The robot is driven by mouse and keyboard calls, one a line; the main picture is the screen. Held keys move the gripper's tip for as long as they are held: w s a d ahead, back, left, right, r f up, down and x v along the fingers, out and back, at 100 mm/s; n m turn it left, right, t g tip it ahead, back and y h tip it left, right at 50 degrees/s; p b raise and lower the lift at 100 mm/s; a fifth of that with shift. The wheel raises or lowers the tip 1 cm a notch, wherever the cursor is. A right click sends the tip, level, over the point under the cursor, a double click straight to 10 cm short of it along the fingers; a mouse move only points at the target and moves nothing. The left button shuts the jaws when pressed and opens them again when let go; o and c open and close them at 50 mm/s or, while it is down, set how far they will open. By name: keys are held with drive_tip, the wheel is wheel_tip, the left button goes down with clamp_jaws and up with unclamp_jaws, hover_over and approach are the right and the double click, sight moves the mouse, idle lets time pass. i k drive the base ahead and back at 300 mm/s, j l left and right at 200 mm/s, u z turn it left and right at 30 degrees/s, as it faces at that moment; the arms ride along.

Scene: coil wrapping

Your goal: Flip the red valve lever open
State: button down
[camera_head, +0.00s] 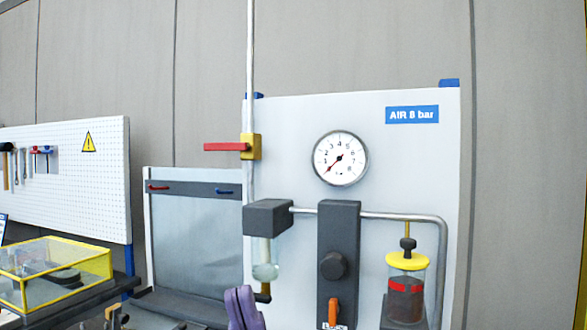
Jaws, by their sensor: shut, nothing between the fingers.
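The red valve lever (226,147) sticks out level to the left from a yellow valve body (251,147). The valve sits on a thin white vertical pipe (250,70) at the left edge of the white air panel. My gripper (240,291) shows at the bottom of the view as purple fingers held together, shut and empty. It is well below the lever in the picture and apart from it. The rest of my gripper is cut off by the lower edge.
The panel (430,170) carries a round gauge (341,158), a dark filter block (268,217) with a clear bowl, a dark regulator (338,240) and a yellow-capped jar (407,285). A yellow-edged clear box (95,262) and a pegboard (75,200) are at left.

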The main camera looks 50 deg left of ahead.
sight(244, 146)
drive_tip(key=u, duration=1.8)
